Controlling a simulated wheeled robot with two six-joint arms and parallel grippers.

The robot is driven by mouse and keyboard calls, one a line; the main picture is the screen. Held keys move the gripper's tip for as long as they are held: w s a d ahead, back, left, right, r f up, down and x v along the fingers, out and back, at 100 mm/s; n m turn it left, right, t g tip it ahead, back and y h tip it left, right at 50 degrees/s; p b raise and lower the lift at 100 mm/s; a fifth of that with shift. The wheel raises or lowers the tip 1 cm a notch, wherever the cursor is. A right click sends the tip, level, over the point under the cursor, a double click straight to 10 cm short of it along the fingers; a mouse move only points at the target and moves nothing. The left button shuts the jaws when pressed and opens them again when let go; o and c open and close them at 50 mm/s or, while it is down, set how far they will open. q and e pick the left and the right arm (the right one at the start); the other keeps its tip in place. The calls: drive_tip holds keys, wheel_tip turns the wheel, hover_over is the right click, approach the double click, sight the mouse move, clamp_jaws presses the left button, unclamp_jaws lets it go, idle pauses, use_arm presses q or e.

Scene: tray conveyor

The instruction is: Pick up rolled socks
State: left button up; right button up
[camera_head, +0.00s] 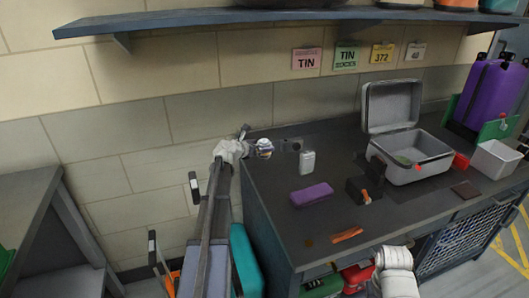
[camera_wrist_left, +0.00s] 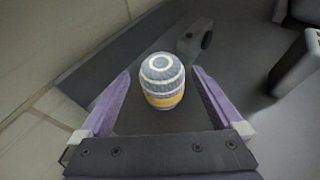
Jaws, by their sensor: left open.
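The rolled socks (camera_head: 264,148), a grey-and-white striped roll with a yellow band, stand at the far left end of the dark worktop. In the left wrist view the socks (camera_wrist_left: 162,92) sit between the two purple fingers of my left gripper (camera_wrist_left: 161,73). The fingers are spread, with a visible gap on each side of the socks. In the head view my left gripper (camera_head: 252,146) is beside the socks at the worktop's left edge, partly blurred into its arm. A white part of my right arm shows at the bottom right; its gripper is not visible.
A grey device (camera_wrist_left: 196,40) lies just behind the socks. A white container (camera_head: 307,162), a purple case (camera_head: 312,195) and a dark block (camera_head: 358,190) stand farther right. An open grey case (camera_head: 408,172) is at the back right. A shelf (camera_head: 190,20) hangs above.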

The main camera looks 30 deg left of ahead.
use_arm(q)
drive_tip(key=shift+f+b+x, duration=0.15)
drive_tip(key=shift+b+x, duration=0.45)
drive_tip(key=shift+x, duration=0.6)
drive_tip(key=shift+f+b+x, duration=0.15)
drive_tip(key=shift+b+x, duration=0.4)
drive_tip(key=shift+x, duration=0.6)
drive_tip(key=shift+w+d+f, duration=0.1)
drive_tip(key=shift+w+d, duration=0.1)
drive_tip(key=shift+w, duration=0.05)
drive_tip(key=shift+c, duration=0.2)
drive_tip(key=c, duration=1.4)
